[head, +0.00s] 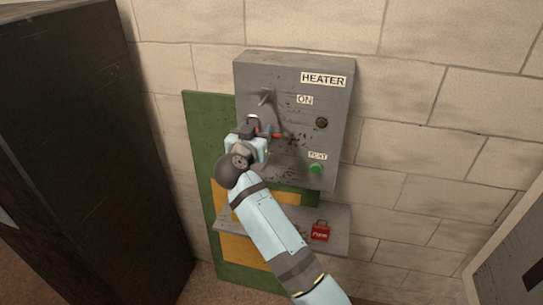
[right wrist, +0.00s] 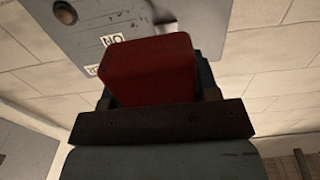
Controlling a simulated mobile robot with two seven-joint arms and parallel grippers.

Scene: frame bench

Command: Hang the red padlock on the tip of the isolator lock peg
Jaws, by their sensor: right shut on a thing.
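My right gripper (head: 255,130) is in front of the left part of the grey heater box, shut on a red padlock. In the right wrist view the padlock's red body (right wrist: 150,70) fills the space between the fingers (right wrist: 160,100). In the head view the fingers mostly hide it; a small pale arch above them looks like its shackle. A grey fitting (head: 265,97), seemingly the isolator lock peg, sticks out of the box just above the gripper, apart from it as far as I can tell. My left gripper is out of view.
The heater box (head: 338,115) carries a dark lamp (head: 321,123) and a green button (head: 316,169). A second red padlock (head: 320,231) with a label sits on the grey shelf (head: 342,244) below. A dark cabinet (head: 75,150) stands at left. The wall right of the box is clear.

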